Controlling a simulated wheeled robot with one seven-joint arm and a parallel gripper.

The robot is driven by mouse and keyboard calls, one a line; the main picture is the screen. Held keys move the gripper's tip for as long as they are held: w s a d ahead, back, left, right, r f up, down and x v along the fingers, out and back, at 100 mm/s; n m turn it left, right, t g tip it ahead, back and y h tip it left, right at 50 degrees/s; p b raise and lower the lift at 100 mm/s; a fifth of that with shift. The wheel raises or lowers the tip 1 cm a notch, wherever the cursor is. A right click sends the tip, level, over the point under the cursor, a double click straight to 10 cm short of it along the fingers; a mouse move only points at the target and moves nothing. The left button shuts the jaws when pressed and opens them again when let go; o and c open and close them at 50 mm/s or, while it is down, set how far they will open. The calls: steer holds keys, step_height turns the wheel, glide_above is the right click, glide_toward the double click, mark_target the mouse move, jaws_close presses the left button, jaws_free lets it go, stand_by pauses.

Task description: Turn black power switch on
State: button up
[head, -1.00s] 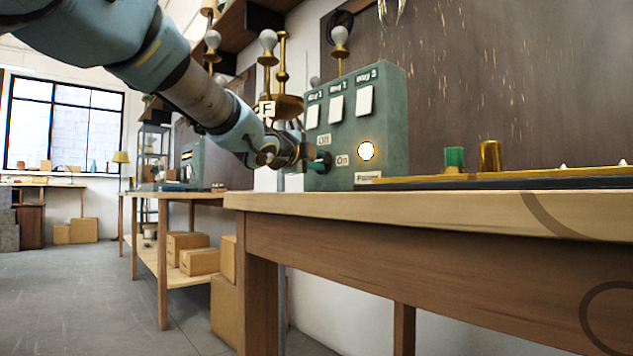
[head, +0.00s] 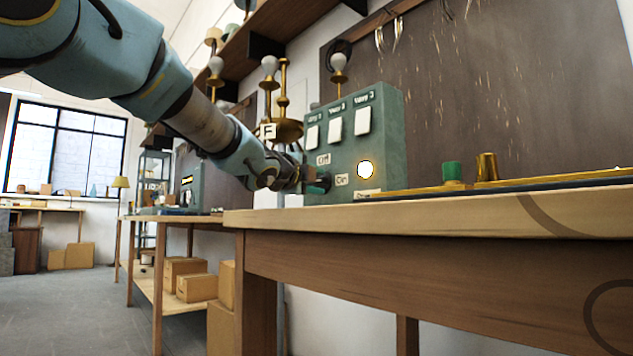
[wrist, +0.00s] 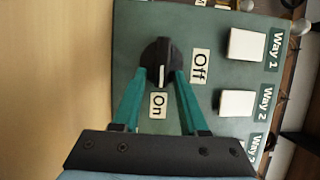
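The black power switch (wrist: 158,60) is a round knob with a white pointer line on the green control box (head: 385,105). In the wrist view the pointer faces down, toward the "On" label (wrist: 157,105). The "Off" label (wrist: 199,66) is to its right. My gripper (wrist: 162,72) has its two teal fingers on either side of the knob, their tips against it. In the head view my gripper (head: 318,183) is at the box's lower left, and the arm hides most of the knob. A round lamp (head: 365,169) on the box glows white.
White switches (wrist: 247,45) labelled Way 1 to Way 3 sit beside the knob. The box stands on a wooden bench (head: 420,220). A green cylinder (head: 452,170) and a brass cup (head: 486,167) stand to the right. A brass lamp with bulbs (head: 284,120) is behind my arm.

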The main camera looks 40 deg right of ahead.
steer(key=shift+o, duration=0.5)
steer(key=shift+a+r, duration=0.1)
steer(key=shift+a, duration=0.2)
steer(key=p+v, duration=0.1)
steer(key=v, duration=0.9)
steer(key=shift+s, duration=0.15)
steer(key=shift+a, duration=0.1)
